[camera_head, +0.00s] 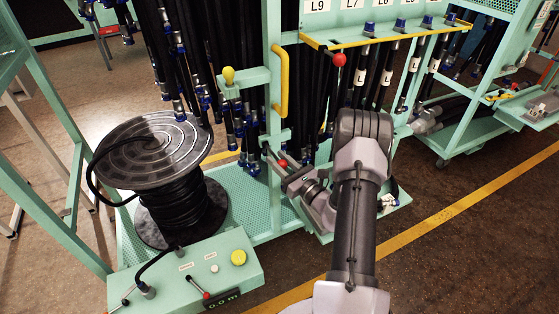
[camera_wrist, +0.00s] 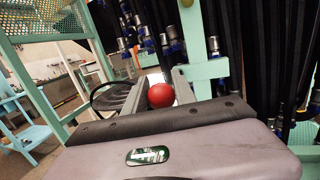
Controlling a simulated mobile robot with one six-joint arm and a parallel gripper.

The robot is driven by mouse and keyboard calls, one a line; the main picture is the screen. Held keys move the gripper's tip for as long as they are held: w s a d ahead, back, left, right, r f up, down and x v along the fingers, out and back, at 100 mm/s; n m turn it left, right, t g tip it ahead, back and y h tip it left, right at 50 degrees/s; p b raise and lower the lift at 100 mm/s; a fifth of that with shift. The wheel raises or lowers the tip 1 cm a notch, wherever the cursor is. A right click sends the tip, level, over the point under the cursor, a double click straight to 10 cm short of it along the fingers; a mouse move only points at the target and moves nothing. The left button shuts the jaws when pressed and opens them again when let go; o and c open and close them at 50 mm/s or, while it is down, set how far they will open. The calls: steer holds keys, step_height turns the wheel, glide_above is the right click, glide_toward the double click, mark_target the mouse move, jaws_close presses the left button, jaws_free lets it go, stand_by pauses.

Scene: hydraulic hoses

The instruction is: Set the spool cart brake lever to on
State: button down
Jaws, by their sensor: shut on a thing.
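A red ball knob (camera_head: 282,163) sits at the tip of my gripper (camera_head: 277,167), low beside the green upright of the hose cart. In the wrist view the red ball (camera_wrist: 161,95) lies between the two grey fingers of my gripper (camera_wrist: 160,80), which are shut on it. It looks like the knob of the brake lever. The lever's shaft and pivot are hidden by the fingers, and no on/off marking is readable. The spool (camera_head: 153,150) with black hose wound on it stands on the cart's green deck to the left.
A control box (camera_head: 190,275) with a red-tipped lever and yellow button stands at the front left. A yellow handle (camera_head: 281,82), a yellow knob (camera_head: 228,75) and another red ball (camera_head: 338,60) are on the frame. Black hoses hang close behind the gripper.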

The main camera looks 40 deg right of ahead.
steer(key=shift+a+f, duration=0.15)
steer(key=shift+a, duration=0.15)
steer(key=c, duration=1.2)
jaws_free()
steer(key=shift+c, duration=0.2)
steer(key=shift+o, duration=1)
steer(key=shift+a, duration=0.2)
steer(key=shift+s+d, duration=0.15)
steer(key=shift+d, duration=0.05)
steer(key=s+f+p, duration=0.2)
steer(key=s+p, duration=0.1)
steer(key=s, duration=1.4)
steer(key=shift+d+p, duration=0.3)
steer(key=shift+p, duration=0.05)
